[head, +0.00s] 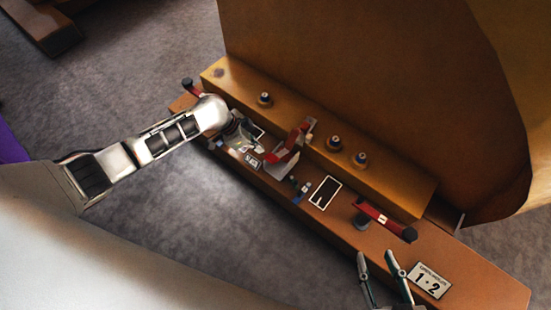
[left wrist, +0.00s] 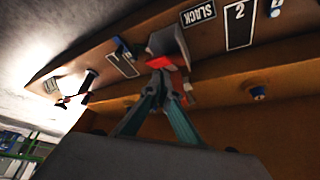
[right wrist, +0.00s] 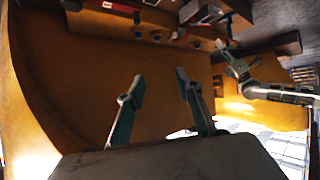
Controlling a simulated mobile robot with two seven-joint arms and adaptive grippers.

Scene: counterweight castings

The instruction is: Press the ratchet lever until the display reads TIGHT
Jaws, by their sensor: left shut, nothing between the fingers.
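The ratchet lever (head: 290,150), red with a grey block-like base, stands on the orange bench. It also shows in the left wrist view (left wrist: 183,62), just beyond my left fingertips. My left gripper (head: 250,142) is shut and empty beside the lever; its fingertips (left wrist: 160,72) overlap the lever's red part in the wrist view, and I cannot tell whether they touch. The display plate (left wrist: 198,14) reads SLACK, upside down in that view, and it shows small in the head view (head: 252,162). My right gripper (head: 382,262) is open and empty near the bench's front edge.
A second red lever (head: 384,220) with a dark knob lies further right, near a plate marked 1 2 (head: 429,280). A black panel (head: 325,192) and several knobs sit along the bench. A tall orange casting (head: 350,75) rises behind. Grey floor (head: 235,235) is clear in front.

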